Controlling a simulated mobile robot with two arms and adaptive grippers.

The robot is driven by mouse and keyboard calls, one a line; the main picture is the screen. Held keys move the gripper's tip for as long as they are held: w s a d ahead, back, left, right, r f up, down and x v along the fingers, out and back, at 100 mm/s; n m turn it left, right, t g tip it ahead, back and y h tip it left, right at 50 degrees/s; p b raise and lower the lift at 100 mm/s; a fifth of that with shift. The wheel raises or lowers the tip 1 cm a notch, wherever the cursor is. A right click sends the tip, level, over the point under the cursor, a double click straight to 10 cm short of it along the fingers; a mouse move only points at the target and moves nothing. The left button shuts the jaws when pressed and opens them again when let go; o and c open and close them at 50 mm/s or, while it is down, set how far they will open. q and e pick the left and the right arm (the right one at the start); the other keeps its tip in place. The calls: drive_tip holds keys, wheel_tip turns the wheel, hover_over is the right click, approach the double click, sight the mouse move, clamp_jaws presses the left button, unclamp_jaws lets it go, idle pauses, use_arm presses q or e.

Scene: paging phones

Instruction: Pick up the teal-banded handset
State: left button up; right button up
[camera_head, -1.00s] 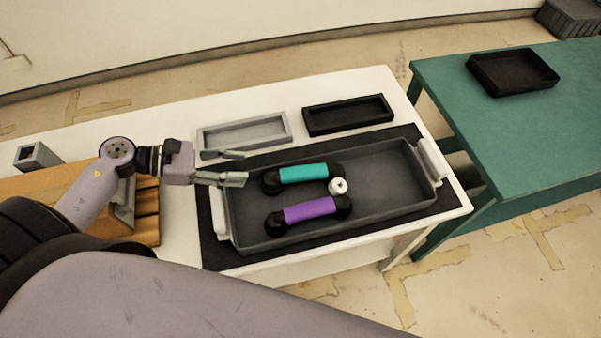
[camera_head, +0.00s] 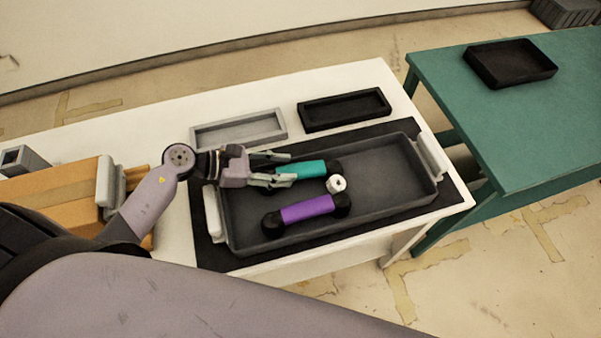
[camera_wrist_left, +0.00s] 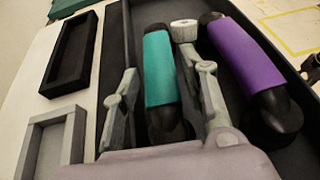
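The teal-banded handset (camera_head: 302,170) lies in the large dark grey tray (camera_head: 398,207), its black left end partly hidden by my gripper in the head view. In the left wrist view the teal-banded handset (camera_wrist_left: 159,70) runs away from me between my fingers. My left gripper (camera_head: 287,167) is open at the handset's left end, its fingers (camera_wrist_left: 162,88) apart on either side, with nothing held. A purple-banded handset (camera_head: 306,208) lies in front of it in the same tray; it also shows in the left wrist view (camera_wrist_left: 245,55). My right gripper is not in view.
A small white round object (camera_head: 336,184) sits by the handsets' right ends. An empty light grey tray (camera_head: 238,145) and an empty black tray (camera_head: 345,125) lie behind the large tray. A teal table (camera_head: 520,130) with a black tray (camera_head: 510,82) stands right.

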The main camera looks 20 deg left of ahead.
sight(299, 168)
use_arm(q)
drive_tip(key=x, duration=0.5)
drive_tip(key=shift+w, duration=0.2)
drive_tip(key=shift+r, duration=0.1)
clamp_jaws()
